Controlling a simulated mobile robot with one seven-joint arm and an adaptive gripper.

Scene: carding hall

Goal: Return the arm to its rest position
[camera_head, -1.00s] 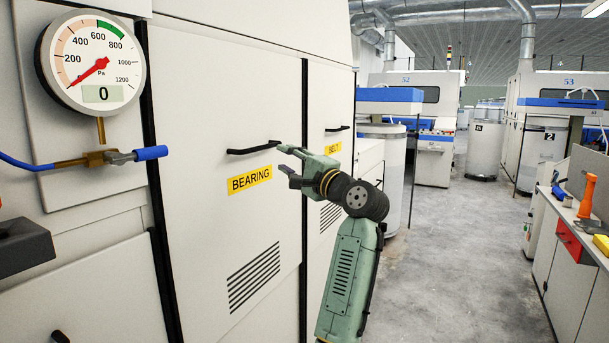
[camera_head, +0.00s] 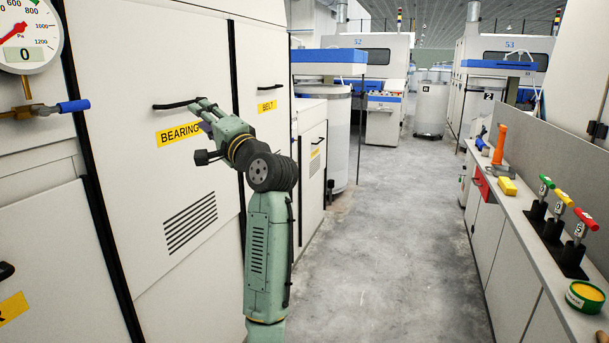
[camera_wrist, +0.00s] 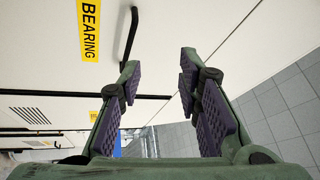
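My gripper (camera_head: 203,132) is at the end of my green arm, in front of the white cabinet door (camera_head: 165,65) with the yellow BEARING label (camera_head: 180,134). In the wrist view my gripper (camera_wrist: 160,78) has its two purple-padded fingers spread apart with nothing between them. The black door handle (camera_wrist: 128,32) lies beyond the left fingertip there, beside the label (camera_wrist: 90,28). In the head view the handle (camera_head: 178,104) is just above and left of the gripper; whether they touch cannot be told. The door looks closed.
A bench (camera_head: 520,232) along the right carries an orange-handled tool (camera_head: 499,145), a yellow block (camera_head: 507,186), several coloured-grip levers (camera_head: 558,215) and a green-rimmed tin (camera_head: 584,296). The grey floor aisle (camera_head: 390,240) between is clear. A pressure gauge (camera_head: 28,38) reads 0 at upper left.

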